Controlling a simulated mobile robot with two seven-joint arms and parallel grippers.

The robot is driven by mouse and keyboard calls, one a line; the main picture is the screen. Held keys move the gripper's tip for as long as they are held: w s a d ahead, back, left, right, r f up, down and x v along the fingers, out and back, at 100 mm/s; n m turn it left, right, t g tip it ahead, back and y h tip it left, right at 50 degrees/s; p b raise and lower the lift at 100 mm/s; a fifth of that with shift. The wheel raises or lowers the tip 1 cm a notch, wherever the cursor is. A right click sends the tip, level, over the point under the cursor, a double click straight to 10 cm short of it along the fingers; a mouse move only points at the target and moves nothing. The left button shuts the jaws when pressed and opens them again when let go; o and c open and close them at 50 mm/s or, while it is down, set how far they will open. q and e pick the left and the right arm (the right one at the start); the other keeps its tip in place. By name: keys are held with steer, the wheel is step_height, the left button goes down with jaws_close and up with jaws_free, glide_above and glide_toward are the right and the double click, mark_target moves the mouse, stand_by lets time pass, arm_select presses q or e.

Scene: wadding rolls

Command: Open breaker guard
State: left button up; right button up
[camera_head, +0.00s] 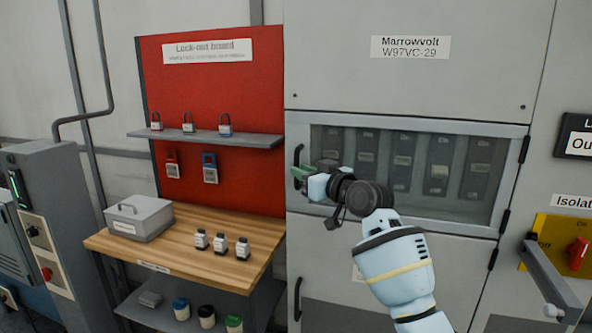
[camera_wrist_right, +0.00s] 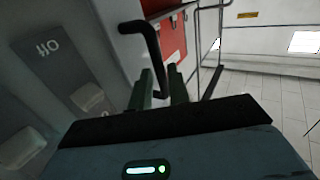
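The breaker guard (camera_head: 508,187) is a framed see-through door on the grey cabinet, with a row of breakers behind it. It looks closed, with black hinges at its right edge. Its black bar handle (camera_head: 298,156) is at the left edge. My right gripper (camera_head: 300,173) is at this handle. In the right wrist view the handle (camera_wrist_right: 153,45) runs down between the two green fingers (camera_wrist_right: 162,88), which sit close on either side and look shut on it. The handle's lower end is hidden by the gripper. My left gripper is not in view.
A red lock-out board (camera_head: 265,80) with padlocks and tags hangs left of the cabinet. A yellow isolator panel (camera_head: 560,240) with a red knob is at right. A lower cabinet handle (camera_head: 297,298) sits below.

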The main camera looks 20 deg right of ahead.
steer(key=shift+x, duration=1.45)
jaws_close()
